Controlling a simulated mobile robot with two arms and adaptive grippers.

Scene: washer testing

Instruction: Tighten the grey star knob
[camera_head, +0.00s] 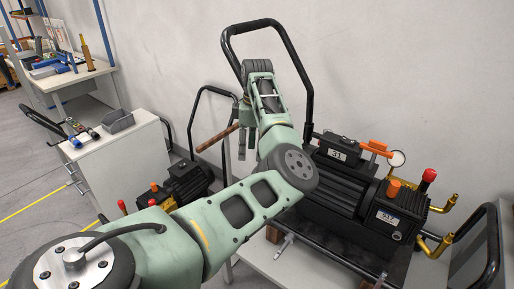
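My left arm reaches in from the lower left, bends at an elbow in the middle and rises to a wrist in front of the wall. I cannot make out the grey star knob; my arm covers part of the scene. A black pump unit (337,188) with a "31" label stands on the right, away from the gripper. My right gripper is not in view.
A black tubular handle (308,88) rises behind my wrist. A brown bar (216,139) lies left of the gripper. The pump carries orange and red caps and brass pipes (437,250).

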